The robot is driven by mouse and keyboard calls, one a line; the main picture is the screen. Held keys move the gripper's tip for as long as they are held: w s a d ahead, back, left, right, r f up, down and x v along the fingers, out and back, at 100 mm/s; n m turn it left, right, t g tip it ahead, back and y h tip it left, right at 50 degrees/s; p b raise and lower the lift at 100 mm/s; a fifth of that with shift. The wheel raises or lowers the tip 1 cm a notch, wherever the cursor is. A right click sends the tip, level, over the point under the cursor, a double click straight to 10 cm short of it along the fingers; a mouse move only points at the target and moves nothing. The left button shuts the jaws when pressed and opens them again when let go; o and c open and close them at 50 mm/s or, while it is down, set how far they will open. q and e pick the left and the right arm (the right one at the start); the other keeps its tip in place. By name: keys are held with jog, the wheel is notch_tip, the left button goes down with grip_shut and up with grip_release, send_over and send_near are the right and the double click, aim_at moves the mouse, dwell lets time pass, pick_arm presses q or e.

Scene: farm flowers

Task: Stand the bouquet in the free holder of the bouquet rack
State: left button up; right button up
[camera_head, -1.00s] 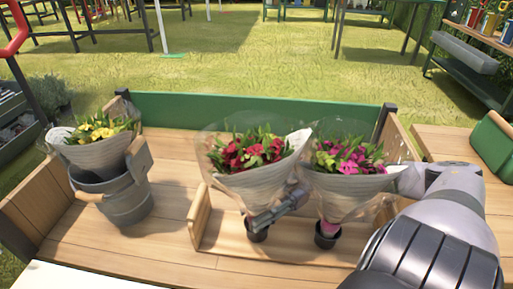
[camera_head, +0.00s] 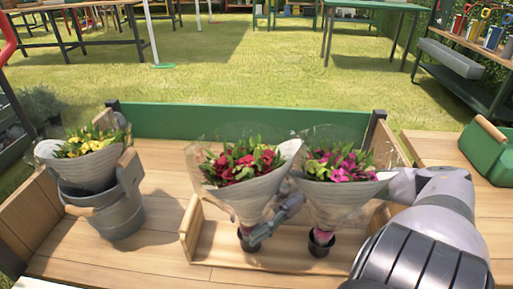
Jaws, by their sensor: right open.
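The bouquet rack (camera_head: 215,255) is a low wooden stand with two dark cup holders. A red-flowered bouquet (camera_head: 246,192) in pale wrap stands with its stem end in the left cup (camera_head: 249,240). A pink-flowered bouquet (camera_head: 338,195) stands in the right cup (camera_head: 321,243). My right gripper (camera_head: 262,232) is open, low beside the red bouquet's stem; its arm comes in from the right behind the pink bouquet, whose wrap partly hides it. I cannot tell whether the fingers touch the stem. My left gripper is not in view.
A yellow-flowered bouquet (camera_head: 88,160) sits in a grey bucket (camera_head: 112,208) at the left of the wooden bench (camera_head: 150,262). A green board (camera_head: 220,120) closes the back. A green crate (camera_head: 490,152) stands at the right. Bench boards between bucket and rack are clear.

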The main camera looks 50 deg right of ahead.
jog(key=shift+d+r, duration=0.1)
jog(key=shift+d, duration=0.2)
jog(key=d, duration=0.5)
jog(key=shift+s+p, duration=0.25)
jog(key=shift+p, duration=0.15)
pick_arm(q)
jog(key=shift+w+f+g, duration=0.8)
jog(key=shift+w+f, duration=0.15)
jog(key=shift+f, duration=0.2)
pick_arm(e)
jog(key=d, duration=0.6)
jog(key=shift+s+d, duration=0.15)
jog(key=shift+s, duration=0.25)
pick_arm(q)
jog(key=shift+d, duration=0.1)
